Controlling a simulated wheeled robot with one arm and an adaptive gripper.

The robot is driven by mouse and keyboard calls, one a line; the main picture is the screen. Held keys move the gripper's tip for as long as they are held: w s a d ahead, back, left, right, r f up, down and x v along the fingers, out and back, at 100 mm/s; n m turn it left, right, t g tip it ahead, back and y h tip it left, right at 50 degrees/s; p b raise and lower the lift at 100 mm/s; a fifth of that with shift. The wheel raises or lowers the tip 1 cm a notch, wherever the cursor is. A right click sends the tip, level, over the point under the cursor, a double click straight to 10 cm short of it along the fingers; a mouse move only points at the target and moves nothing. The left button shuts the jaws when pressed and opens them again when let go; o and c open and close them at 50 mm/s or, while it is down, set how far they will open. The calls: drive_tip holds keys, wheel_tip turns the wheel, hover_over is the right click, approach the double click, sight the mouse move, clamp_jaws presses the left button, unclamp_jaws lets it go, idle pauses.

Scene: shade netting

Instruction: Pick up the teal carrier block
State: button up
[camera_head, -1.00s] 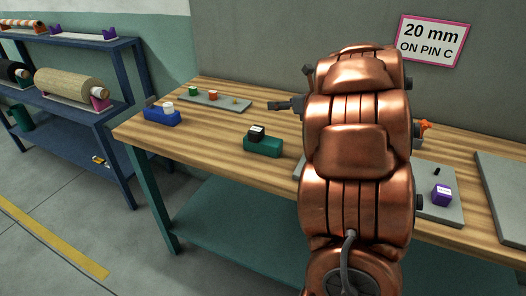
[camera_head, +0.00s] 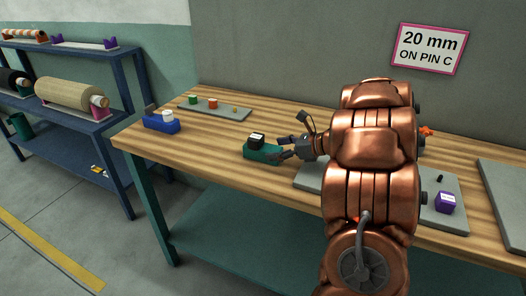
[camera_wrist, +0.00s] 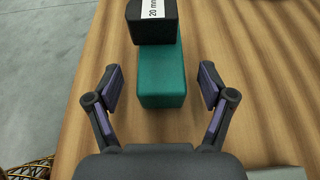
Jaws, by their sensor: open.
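The teal carrier block (camera_head: 262,151) lies on the wooden table, left of my arm in the head view. A black block (camera_head: 257,140) with a white label sits on it. In the wrist view the teal block (camera_wrist: 162,78) is straight ahead, and the black block (camera_wrist: 151,22) covers its far part; the label reads "20 mm". My gripper (camera_head: 281,149) is at the right end of the teal block in the head view. In the wrist view my gripper (camera_wrist: 160,82) is open, with one finger on each side of the near end and a gap on both sides.
A blue block (camera_head: 161,123) with a white piece stands at the table's left end. A grey tray (camera_head: 226,112) with small coloured pieces lies behind. A purple cube (camera_head: 445,202) sits on a grey plate at right. A sign (camera_head: 430,49) reads "20 mm ON PIN C".

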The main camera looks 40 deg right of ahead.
sight(274, 149)
drive_tip(key=shift+p+x, duration=0.45)
drive_tip(key=shift+x, duration=1.7)
drive_tip(key=shift+d, duration=0.1)
drive_tip(key=c, duration=1.3)
